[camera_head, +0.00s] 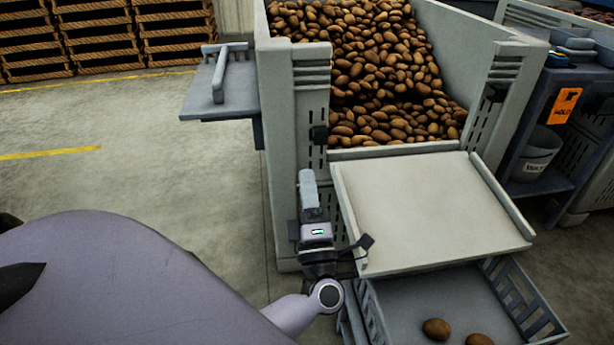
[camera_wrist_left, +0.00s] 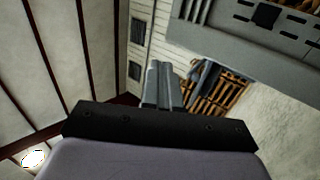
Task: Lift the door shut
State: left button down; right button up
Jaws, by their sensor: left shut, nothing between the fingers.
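The door (camera_head: 425,212) is the pale flat panel with raised side edges at the front of the potato bin (camera_head: 284,110). It is folded down and juts outward from the bin's opening. My left gripper (camera_head: 307,178) is shut and empty, its fingers pointing up, to the left of the door and in front of the bin's left post. It appears apart from the door, though the exact gap is hard to judge. The left wrist view shows the closed fingers (camera_wrist_left: 162,75) and no door. My right gripper is not in view.
Potatoes (camera_head: 375,60) fill the bin behind the opening. A grey crate (camera_head: 405,298) with a few potatoes sits below the door. A small shelf (camera_head: 222,88) juts from the bin's left side. A blue-grey cart (camera_head: 540,120) stands at right. Floor at left is clear.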

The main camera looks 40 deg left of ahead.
pick_arm(q)
jog(key=x, duration=1.1)
jog(key=shift+a+r, duration=0.2)
jog(key=shift+r, duration=0.05)
jog(key=shift+w+f, duration=0.1)
jog(key=shift+w, duration=0.05)
dwell(0.8)
